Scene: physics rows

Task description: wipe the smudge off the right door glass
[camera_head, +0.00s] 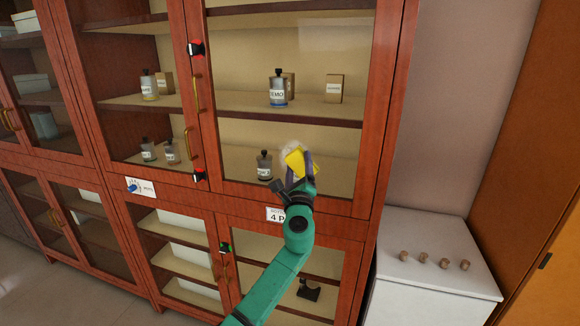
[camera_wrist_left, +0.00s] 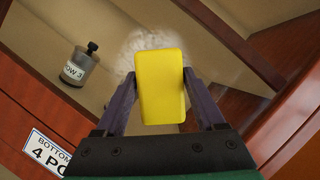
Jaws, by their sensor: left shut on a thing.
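My left gripper (camera_head: 299,170) is shut on a yellow block-shaped wiper (camera_head: 294,162), held at the lower part of the right upper door glass (camera_head: 235,140). In the left wrist view the yellow wiper (camera_wrist_left: 161,85) sits between both fingers. A whitish, cloudy smudge (camera_head: 292,146) shows around the top of the wiper. It also shows in the left wrist view (camera_wrist_left: 146,42), above and beside the wiper, which hides part of it. I cannot tell whether the wiper touches the glass. My right gripper is not in view.
Bottles (camera_head: 278,88) and boxes (camera_head: 334,88) stand on shelves behind the glass. A white cabinet (camera_head: 440,275) with several small brown pieces stands at right.

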